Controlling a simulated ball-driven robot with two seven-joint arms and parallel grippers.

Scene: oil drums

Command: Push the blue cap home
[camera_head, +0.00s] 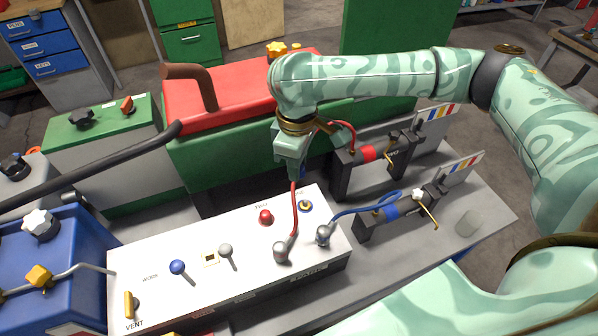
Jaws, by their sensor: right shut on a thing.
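My right gripper (291,158) reaches in from the right and points down above the back edge of a white panel box (200,295). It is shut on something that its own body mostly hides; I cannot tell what. A small fitting with a blue ring and a brass centre (305,206) sits on the panel below it, apart from the gripper. I cannot tell whether this is the blue cap. A blue lead (365,208) runs from a blue-banded cylinder (391,212) to a grey plug (323,235) on the panel. My left gripper is out of view.
A red lead (294,205) drops past my right gripper to another grey plug (283,252).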

